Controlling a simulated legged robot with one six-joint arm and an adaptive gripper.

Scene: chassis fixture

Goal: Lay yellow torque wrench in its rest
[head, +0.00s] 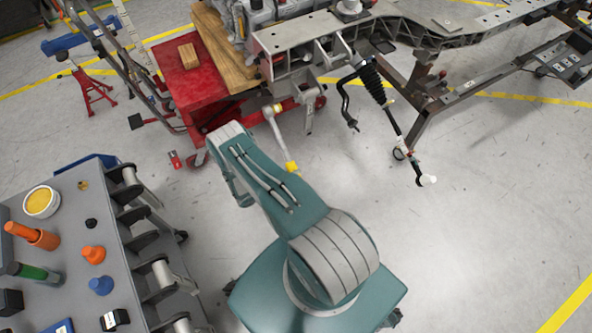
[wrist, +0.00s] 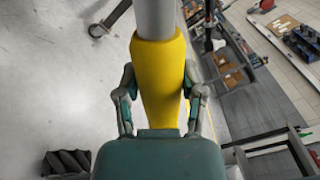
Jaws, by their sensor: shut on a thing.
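The torque wrench shows in the head view as a pale shaft with a yellow grip (head: 291,166), just right of my upper arm link. Its shaft slants up and left toward the red cart. In the wrist view its yellow grip (wrist: 160,65) lies lengthwise between the fingers of my gripper (wrist: 160,88), which is shut on it. The pale shaft (wrist: 158,15) runs out past the top edge. My gripper is hidden behind my arm in the head view. Dark brackets (head: 140,216) line the grey bench's right side; I cannot tell whether one is the rest.
The grey bench (head: 80,210) at lower left carries a yellow-filled tub (head: 41,202), orange and green-handled tools and small knobs. A red cart (head: 190,80) and the chassis (head: 300,35) stand behind the wrench. Floor at right is clear.

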